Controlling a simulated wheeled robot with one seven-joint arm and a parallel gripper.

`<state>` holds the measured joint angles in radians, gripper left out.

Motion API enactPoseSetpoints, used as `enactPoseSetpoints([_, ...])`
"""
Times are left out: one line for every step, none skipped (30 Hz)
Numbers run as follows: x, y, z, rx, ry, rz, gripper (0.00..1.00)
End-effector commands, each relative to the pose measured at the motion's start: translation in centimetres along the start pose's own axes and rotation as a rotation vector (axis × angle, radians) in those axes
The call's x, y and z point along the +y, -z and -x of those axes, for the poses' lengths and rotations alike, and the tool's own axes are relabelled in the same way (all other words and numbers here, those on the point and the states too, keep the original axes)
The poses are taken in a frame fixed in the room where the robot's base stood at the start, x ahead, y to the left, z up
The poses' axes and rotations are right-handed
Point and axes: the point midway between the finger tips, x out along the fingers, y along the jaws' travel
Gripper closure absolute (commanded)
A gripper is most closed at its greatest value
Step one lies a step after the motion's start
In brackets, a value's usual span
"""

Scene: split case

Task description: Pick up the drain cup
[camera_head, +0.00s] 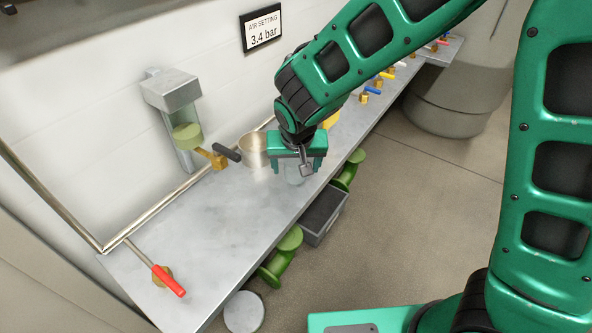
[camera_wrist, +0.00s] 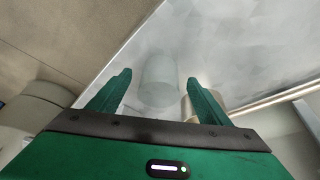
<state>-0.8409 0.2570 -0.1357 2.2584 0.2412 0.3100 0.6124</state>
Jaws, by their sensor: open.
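A clear, see-through cup (camera_head: 293,177), which I take to be the drain cup, stands on the grey bench top below my gripper (camera_head: 298,165). In the wrist view the clear cup (camera_wrist: 158,72) shows between the two green fingers of my gripper (camera_wrist: 159,79), slightly ahead of them. The fingers are apart with nothing held. In the head view the gripper partly covers the cup. I cannot tell whether the fingertips reach down to its height.
A metal cup (camera_head: 253,151) stands close by, left of the gripper; it is partly behind the right finger in the wrist view (camera_wrist: 203,101). A wall unit (camera_head: 172,92) with a brass valve hangs further left.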

Motion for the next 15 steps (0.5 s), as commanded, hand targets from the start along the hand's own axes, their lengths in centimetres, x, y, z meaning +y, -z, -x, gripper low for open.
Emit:
enactPoseSetpoints([0.1, 0.0, -0.8, -0.001, -0.003, 0.000, 0.29])
enactPoseSetpoints([0.1, 0.0, -1.2, -0.002, -0.003, 0.000, 0.29])
enactPoseSetpoints([0.1, 0.0, -1.6, -0.001, -0.002, 0.000, 0.29])
enactPoseSetpoints([0.0, 0.0, -1.9, -0.001, -0.001, 0.000, 0.29])
enactPoseSetpoints([0.0, 0.0, -2.1, -0.001, -0.001, 0.000, 0.29])
enactPoseSetpoints([0.0, 0.0, -2.3, -0.001, -0.001, 0.000, 0.29])
enactPoseSetpoints([0.0, 0.0, -2.5, -0.001, -0.001, 0.000, 0.29])
enactPoseSetpoints([0.0, 0.0, -2.5, -0.001, -0.001, 0.000, 0.29])
enactPoseSetpoints([0.0, 0.0, -2.6, 0.000, 0.000, 0.000, 0.29])
enactPoseSetpoints([0.0, 0.0, -2.6, 0.000, 0.000, 0.000, 0.29])
enactPoseSetpoints([0.0, 0.0, -2.6, 0.000, 0.000, 0.000, 0.29])
enactPoseSetpoints([0.0, 0.0, -2.6, 0.000, 0.000, 0.000, 0.29])
enactPoseSetpoints([0.0, 0.0, -2.6, 0.000, 0.000, 0.000, 0.29])
enactPoseSetpoints([0.0, 0.0, -2.6, 0.000, 0.000, 0.000, 0.29])
enactPoseSetpoints([0.0, 0.0, -2.6, 0.000, 0.000, 0.000, 0.31])
